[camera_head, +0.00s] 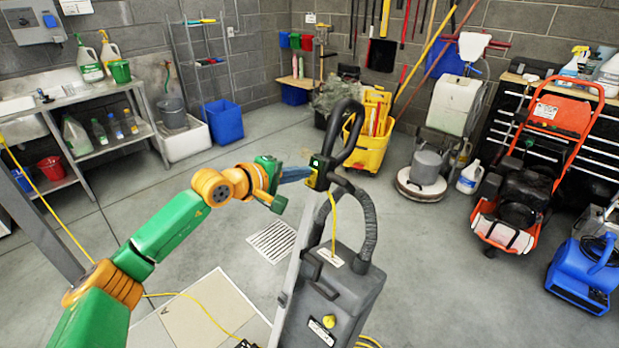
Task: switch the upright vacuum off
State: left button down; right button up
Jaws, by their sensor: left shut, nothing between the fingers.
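The upright vacuum (340,285) stands in front of me, slightly right of the picture's middle. It has a dark grey body, a black loop handle (354,112), a grey hose and a yellow cord. A small black and yellow switch box (318,172) sits on its neck below the loop. My left gripper (305,174) is shut and empty, with its tips at the left side of the switch box. I cannot tell whether the tips touch it, nor which way the switch is set. My right gripper is not in view.
A floor drain (272,242) and a pale floor panel (200,310) lie left of the vacuum, with yellow cord across the floor. A yellow mop bucket (370,148), a floor polisher (424,178), an orange cart (530,150) and a blue blower (583,272) stand behind and right.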

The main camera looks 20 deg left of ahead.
pick_arm(q)
jog(key=shift+w+d+f, duration=0.15)
jog(key=shift+w, duration=0.25)
dwell(0.5)
jog(key=b+v, duration=0.2)
jog(key=v, duration=0.4)
dwell(0.4)
